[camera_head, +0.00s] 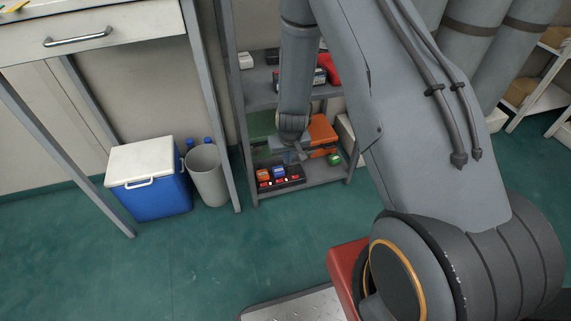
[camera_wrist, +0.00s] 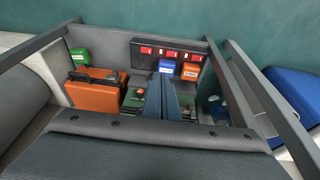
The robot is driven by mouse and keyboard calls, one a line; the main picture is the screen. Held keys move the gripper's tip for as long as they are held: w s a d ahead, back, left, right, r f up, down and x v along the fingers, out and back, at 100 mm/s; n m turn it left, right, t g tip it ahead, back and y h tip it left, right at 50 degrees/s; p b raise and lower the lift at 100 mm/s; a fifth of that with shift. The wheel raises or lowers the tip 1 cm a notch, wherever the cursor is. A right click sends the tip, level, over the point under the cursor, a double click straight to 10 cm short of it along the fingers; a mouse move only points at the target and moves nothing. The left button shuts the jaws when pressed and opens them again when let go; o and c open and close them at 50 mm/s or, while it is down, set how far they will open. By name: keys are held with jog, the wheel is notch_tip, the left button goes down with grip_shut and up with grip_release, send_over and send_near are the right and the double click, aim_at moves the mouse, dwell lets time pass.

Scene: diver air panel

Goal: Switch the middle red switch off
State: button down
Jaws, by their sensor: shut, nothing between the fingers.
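A dark panel (camera_wrist: 135,50) with a row of three red switches lies at the front of the lower shelf. The middle red switch (camera_wrist: 168,53) shows in the wrist view between the left switch (camera_wrist: 146,50) and the right switch (camera_wrist: 195,57). It looks small in the head view (camera_head: 281,181). Its on or off position is too small to tell. My gripper (camera_wrist: 170,80) is shut and empty, its fingers pointing toward the panel and apart from the switches. In the head view my gripper (camera_head: 302,154) hangs inside the shelf, behind and above the panel.
A blue box (camera_wrist: 165,66) and an orange box (camera_wrist: 191,70) stand close behind the switches. An orange case (camera_wrist: 95,95) and a green box (camera_wrist: 80,56) share the shelf. Grey shelf posts (camera_head: 230,110) flank it. A cooler (camera_head: 150,180) and bin (camera_head: 207,175) stand left.

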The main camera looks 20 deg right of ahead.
jog(key=a+b, duration=0.2)
jog(key=shift+w+a+r+b, duration=0.2)
jog(key=shift+a+b, duration=0.1)
jog(key=shift+b, duration=0.1)
jog(key=b, duration=0.7)
send_over(281, 179)
jog(key=s, duration=0.1)
jog(key=f, duration=1.1)
jog(key=shift+a, duration=0.3)
jog(key=shift+d+f+b, duration=0.2)
jog(key=shift+f+b, duration=0.85)
jog(key=shift+f, duration=0.25)
